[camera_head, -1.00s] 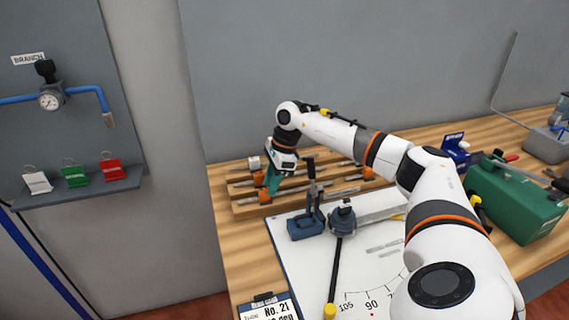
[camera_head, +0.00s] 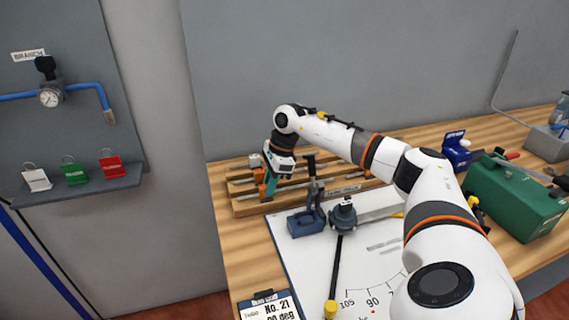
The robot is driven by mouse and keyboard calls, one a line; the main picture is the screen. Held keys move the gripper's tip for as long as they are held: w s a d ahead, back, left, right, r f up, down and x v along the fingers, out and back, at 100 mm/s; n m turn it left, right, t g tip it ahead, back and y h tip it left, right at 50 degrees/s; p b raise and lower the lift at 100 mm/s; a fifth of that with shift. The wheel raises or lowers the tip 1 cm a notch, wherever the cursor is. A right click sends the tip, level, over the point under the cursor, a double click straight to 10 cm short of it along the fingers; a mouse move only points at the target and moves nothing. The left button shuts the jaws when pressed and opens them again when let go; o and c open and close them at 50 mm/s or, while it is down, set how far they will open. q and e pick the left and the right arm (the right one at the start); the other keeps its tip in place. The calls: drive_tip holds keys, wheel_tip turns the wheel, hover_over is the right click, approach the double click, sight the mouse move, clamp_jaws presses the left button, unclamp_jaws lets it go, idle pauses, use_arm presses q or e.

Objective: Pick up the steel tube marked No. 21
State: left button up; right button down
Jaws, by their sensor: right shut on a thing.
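A wooden rack (camera_head: 242,209) stands at the back left of the bench and carries several thin steel tubes. My right gripper (camera_head: 269,186) points down at the rack's left part and is shut on a steel tube (camera_head: 297,182). My arm and the bender hide parts of the tubes, and I cannot read a number on the held one. I cannot tell whether it is clear of the rack. A clipboard card (camera_head: 268,308) at the bench's front left reads No. 21 and 90 deg. My left gripper is not in view.
A blue-grey tube bender (camera_head: 307,222) with an upright lever stands close before the rack, beside a round bending head (camera_head: 343,215) with a long black handle. A green toolbox (camera_head: 513,200) stands at the right. The white sheet (camera_head: 300,262) has bare room at its left.

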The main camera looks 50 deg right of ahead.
drive_tip(key=shift+r+p, duration=2.3)
drive_tip(key=shift+r, duration=1.1)
